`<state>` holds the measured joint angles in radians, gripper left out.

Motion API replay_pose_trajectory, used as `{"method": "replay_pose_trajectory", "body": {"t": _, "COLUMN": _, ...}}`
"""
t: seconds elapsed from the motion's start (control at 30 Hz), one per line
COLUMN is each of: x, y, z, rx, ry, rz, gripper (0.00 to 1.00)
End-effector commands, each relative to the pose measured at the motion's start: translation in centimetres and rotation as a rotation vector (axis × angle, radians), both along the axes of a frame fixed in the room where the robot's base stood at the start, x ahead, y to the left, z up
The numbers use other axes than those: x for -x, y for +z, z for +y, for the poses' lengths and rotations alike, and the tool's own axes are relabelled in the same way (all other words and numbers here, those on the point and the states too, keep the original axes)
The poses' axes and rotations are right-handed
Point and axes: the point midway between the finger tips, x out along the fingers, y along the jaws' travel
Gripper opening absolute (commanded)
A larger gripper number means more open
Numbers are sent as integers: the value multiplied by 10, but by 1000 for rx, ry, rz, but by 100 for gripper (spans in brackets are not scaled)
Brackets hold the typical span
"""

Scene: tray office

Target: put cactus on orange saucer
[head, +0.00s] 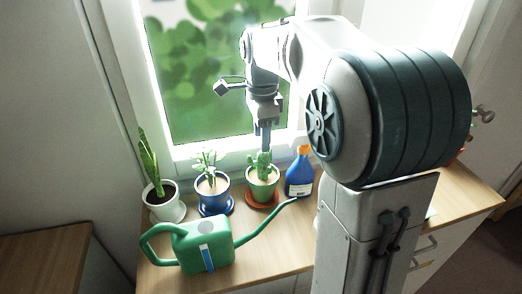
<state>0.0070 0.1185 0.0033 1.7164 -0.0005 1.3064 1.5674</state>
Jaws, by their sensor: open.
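The cactus (263,164) is green and stands upright in a green pot (262,185) on the wooden sill counter below the window. The pot appears to stand on the orange saucer (264,204), whose rim shows beneath it. My gripper (266,148) points down just above the cactus, its fingers close to the plant's top. It is open and holds nothing visible. Whether a finger touches the cactus I cannot tell.
A blue pot (213,195) with a plant stands left, on a blue saucer. A white pot (167,205) with a snake plant is farther left. A blue spray bottle (299,179) stands close right.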

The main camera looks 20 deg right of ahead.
Motion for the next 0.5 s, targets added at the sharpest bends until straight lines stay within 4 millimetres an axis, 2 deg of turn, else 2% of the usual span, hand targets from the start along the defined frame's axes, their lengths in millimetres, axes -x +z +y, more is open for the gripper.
{"method": "replay_pose_trajectory", "body": {"t": 0.1, "x": 0, "y": 21, "z": 0, "rx": 0, "ry": 0, "rz": -3, "gripper": 48}}
{"method": "replay_pose_trajectory", "body": {"t": 0.23, "x": 0, "y": 34, "z": 0, "rx": 0, "ry": 1, "rz": -1, "gripper": 48}}
{"method": "replay_pose_trajectory", "body": {"t": 0.37, "x": 6, "y": 38, "z": 0, "rx": 0, "ry": 40, "rz": -7, "gripper": 48}}
{"method": "replay_pose_trajectory", "body": {"t": 0.5, "x": 29, "y": 33, "z": 0, "rx": 3, "ry": 206, "rz": -35, "gripper": 48}}
